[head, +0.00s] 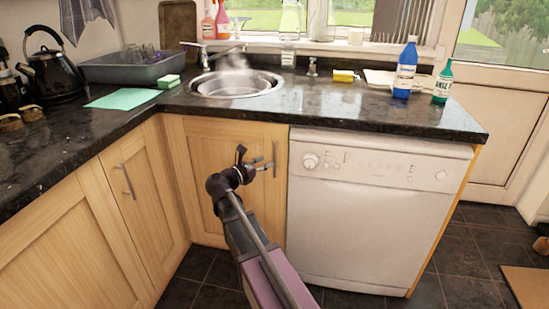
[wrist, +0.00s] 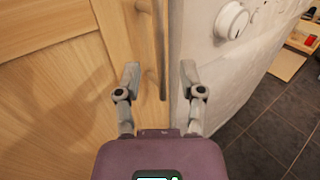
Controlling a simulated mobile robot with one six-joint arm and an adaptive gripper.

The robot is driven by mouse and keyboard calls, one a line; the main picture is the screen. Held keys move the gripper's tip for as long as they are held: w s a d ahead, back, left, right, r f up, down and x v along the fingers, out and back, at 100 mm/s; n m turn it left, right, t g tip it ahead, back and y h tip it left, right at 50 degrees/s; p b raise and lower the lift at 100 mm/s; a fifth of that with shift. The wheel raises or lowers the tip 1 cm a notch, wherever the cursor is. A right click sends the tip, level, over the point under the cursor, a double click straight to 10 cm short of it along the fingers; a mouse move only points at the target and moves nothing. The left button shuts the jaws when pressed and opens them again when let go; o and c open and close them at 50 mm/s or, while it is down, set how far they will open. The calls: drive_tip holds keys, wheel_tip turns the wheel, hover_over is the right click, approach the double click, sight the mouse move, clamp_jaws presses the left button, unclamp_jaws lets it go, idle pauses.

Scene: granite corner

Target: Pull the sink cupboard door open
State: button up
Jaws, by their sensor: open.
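The sink cupboard door (head: 205,165) is light wood and looks shut, below the round sink; it fills the left of the wrist view (wrist: 60,90). Its upright metal bar handle (head: 275,158) is at the door's right edge, close to the dishwasher. My gripper (head: 264,164) is in front of the door near the handle. In the wrist view my gripper (wrist: 160,74) is open, with one finger on each side of the handle bar (wrist: 161,50). I cannot tell whether either finger touches the bar. My arm hides the lower part of the door.
A white dishwasher (head: 370,210) stands right beside the door, with its knob (wrist: 232,20) near my right finger. Another wooden cupboard (head: 145,200) with its own handle meets the door at the left corner.

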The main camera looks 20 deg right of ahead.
drive_tip(key=shift+x, duration=2.55)
clamp_jaws()
